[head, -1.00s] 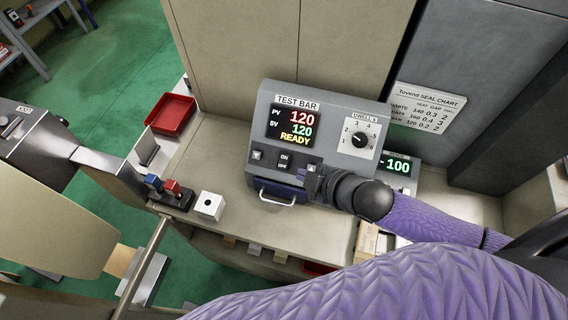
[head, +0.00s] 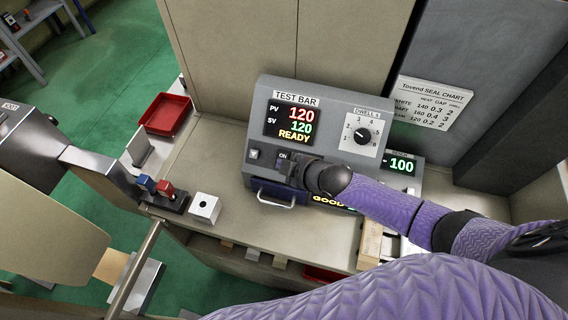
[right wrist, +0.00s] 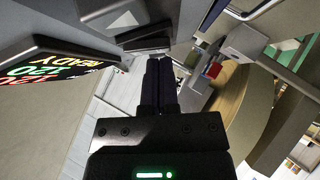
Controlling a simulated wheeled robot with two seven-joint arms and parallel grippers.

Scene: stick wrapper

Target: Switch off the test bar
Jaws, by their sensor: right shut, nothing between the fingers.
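The grey test bar unit (head: 330,98) stands on the bench, its display (head: 291,121) reading PV 120, SV 120 and READY. A dark ON/OFF switch (head: 283,156) sits low on its front; only the ON half shows and my gripper hides the OFF half. My right gripper (head: 291,170) is shut and empty, its tips at the switch; I cannot tell whether they touch it. In the right wrist view the closed fingers (right wrist: 160,75) point at the panel, with the READY display (right wrist: 62,68) on the left. My left gripper is not in view.
A dwell knob (head: 362,135) is on the unit's right and a handled drawer (head: 276,193) below. A GOOD readout (head: 334,203) shows beneath my arm. A white block (head: 205,208), red and blue levers (head: 156,186) and a red tray (head: 166,114) are at left.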

